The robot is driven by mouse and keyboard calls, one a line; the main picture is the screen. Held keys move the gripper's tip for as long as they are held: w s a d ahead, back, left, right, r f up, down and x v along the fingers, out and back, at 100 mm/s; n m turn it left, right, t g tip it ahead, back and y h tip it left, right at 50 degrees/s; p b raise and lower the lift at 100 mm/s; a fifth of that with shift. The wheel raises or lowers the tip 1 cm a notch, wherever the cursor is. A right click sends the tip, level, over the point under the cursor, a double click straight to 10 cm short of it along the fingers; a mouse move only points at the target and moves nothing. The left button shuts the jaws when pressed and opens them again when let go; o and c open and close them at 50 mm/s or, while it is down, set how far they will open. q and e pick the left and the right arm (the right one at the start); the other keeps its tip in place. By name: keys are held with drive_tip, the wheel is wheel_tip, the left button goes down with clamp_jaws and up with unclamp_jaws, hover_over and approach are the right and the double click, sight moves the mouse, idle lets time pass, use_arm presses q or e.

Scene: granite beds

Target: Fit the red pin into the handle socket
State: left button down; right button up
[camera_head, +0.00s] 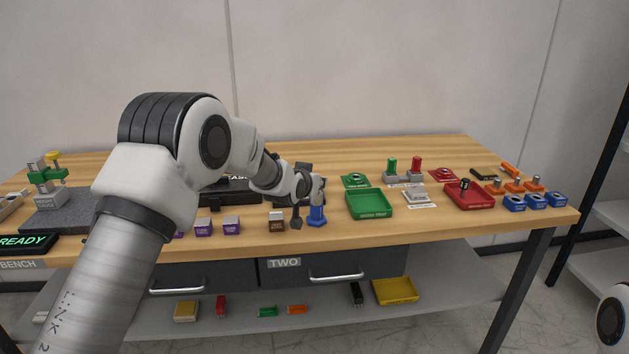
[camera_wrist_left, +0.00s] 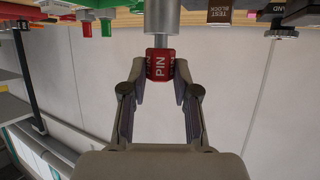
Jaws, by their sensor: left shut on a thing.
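My left gripper (camera_head: 317,190) is over the front middle of the bench. In the left wrist view, my left gripper (camera_wrist_left: 160,75) is shut on the red pin (camera_wrist_left: 158,65), a small block marked PIN, held between the fingertips. A grey cylinder (camera_wrist_left: 162,18) adjoins the pin just beyond the fingertips; I cannot tell whether it is part of the pin or a separate thing. In the head view the pin is not distinguishable. A blue piece (camera_head: 317,215) stands right below the gripper. I cannot clearly identify the handle socket. My right gripper is not in view.
A dark upright piece (camera_head: 296,217) and a brown block (camera_head: 276,221) stand left of the blue piece. A green tray (camera_head: 371,212) and a red tray (camera_head: 470,203) lie to the right. Purple cubes (camera_head: 203,227) line the front edge. Several blue blocks (camera_head: 514,203) stand far right.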

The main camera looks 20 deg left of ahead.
use_arm(q)
drive_tip(key=shift+f, duration=0.4)
drive_tip(key=c, duration=0.8)
unclamp_jaws()
drive_tip(key=v, duration=0.5)
drive_tip(key=shift+s+r, duration=0.1)
